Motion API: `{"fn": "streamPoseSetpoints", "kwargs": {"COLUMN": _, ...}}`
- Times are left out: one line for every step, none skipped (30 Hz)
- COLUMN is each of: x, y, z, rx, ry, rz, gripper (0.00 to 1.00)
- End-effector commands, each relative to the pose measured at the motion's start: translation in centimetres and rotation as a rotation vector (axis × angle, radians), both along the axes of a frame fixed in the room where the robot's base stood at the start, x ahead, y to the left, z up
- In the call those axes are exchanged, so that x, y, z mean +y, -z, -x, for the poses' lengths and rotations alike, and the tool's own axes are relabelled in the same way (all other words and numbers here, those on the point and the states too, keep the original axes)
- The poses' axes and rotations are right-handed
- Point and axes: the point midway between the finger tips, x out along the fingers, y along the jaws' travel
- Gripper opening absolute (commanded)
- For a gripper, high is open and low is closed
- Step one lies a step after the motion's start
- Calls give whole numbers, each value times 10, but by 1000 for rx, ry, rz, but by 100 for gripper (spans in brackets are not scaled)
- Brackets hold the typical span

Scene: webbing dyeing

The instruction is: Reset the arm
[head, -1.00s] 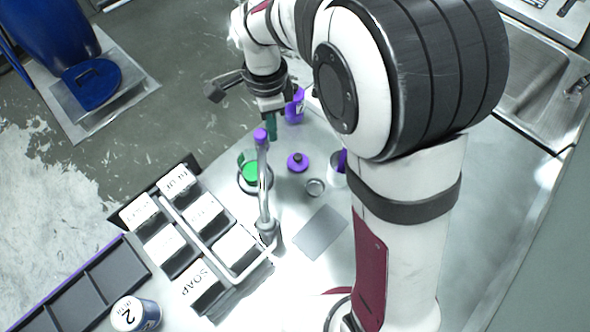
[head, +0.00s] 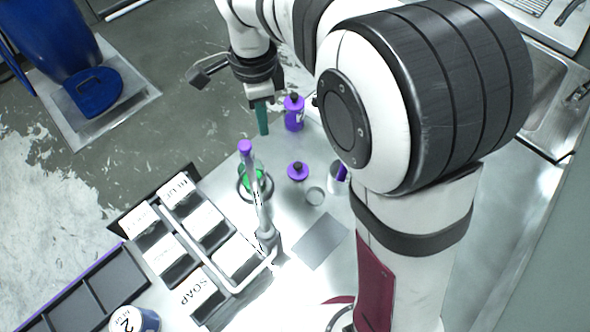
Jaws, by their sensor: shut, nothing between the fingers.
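My arm rises from the right side of the metal table and reaches over to the far edge. My gripper (head: 262,128), with green fingers, points down near the table's far edge, apart from the objects. Its fingers are together with nothing between them. A purple bottle with a dark cap (head: 294,113) stands just right of the gripper. Part of the far right of the table is hidden behind my arm.
A purple-tipped metal post (head: 264,205) stands over a beaker of green liquid (head: 250,178). A purple flask (head: 298,171), a small dish (head: 316,196) and a grey plate (head: 320,241) lie nearby. Labelled boxes (head: 203,222), an empty divided tray (head: 95,285) and a can (head: 134,320) are at left.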

Motion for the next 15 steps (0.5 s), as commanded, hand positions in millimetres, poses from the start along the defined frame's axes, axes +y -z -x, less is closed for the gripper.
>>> {"fn": "streamPoseSetpoints", "kwargs": {"x": -1, "y": -5, "z": -1, "rx": -2, "ry": 1, "rz": -1, "gripper": 0}}
{"fn": "streamPoseSetpoints", "kwargs": {"x": -1, "y": -9, "z": -1, "rx": -1, "ry": 1, "rz": 0, "gripper": 0}}
{"fn": "streamPoseSetpoints", "kwargs": {"x": -2, "y": -13, "z": -1, "rx": -2, "ry": 1, "rz": -1, "gripper": 0}}
{"fn": "streamPoseSetpoints", "kwargs": {"x": -2, "y": -16, "z": -1, "rx": -2, "ry": 0, "rz": -1, "gripper": 0}}
{"fn": "streamPoseSetpoints", "kwargs": {"x": -2, "y": -18, "z": -1, "rx": -1, "ry": 0, "rz": -1, "gripper": 0}}
{"fn": "streamPoseSetpoints", "kwargs": {"x": -3, "y": -21, "z": -1, "rx": -1, "ry": 0, "rz": 0, "gripper": 0}}
{"fn": "streamPoseSetpoints", "kwargs": {"x": -3, "y": -22, "z": -1, "rx": -1, "ry": 0, "rz": 0, "gripper": 0}}
{"fn": "streamPoseSetpoints", "kwargs": {"x": -3, "y": -23, "z": -1, "rx": 0, "ry": 1, "rz": 0, "gripper": 0}}
{"fn": "streamPoseSetpoints", "kwargs": {"x": -3, "y": -23, "z": 0, "rx": 1, "ry": 1, "rz": 0, "gripper": 0}}
{"fn": "streamPoseSetpoints", "kwargs": {"x": -3, "y": -23, "z": 0, "rx": 1, "ry": 1, "rz": 0, "gripper": 0}}
{"fn": "streamPoseSetpoints", "kwargs": {"x": -3, "y": -23, "z": 0, "rx": 1, "ry": 1, "rz": 0, "gripper": 0}}
{"fn": "streamPoseSetpoints", "kwargs": {"x": -3, "y": -23, "z": 0, "rx": 1, "ry": 1, "rz": 0, "gripper": 0}}
{"fn": "streamPoseSetpoints", "kwargs": {"x": -3, "y": -23, "z": 0, "rx": 1, "ry": 0, "rz": 0, "gripper": 0}}
{"fn": "streamPoseSetpoints", "kwargs": {"x": -3, "y": -23, "z": 0, "rx": 1, "ry": 0, "rz": 0, "gripper": 0}}
{"fn": "streamPoseSetpoints", "kwargs": {"x": -3, "y": -23, "z": 0, "rx": 1, "ry": 0, "rz": 0, "gripper": 0}}
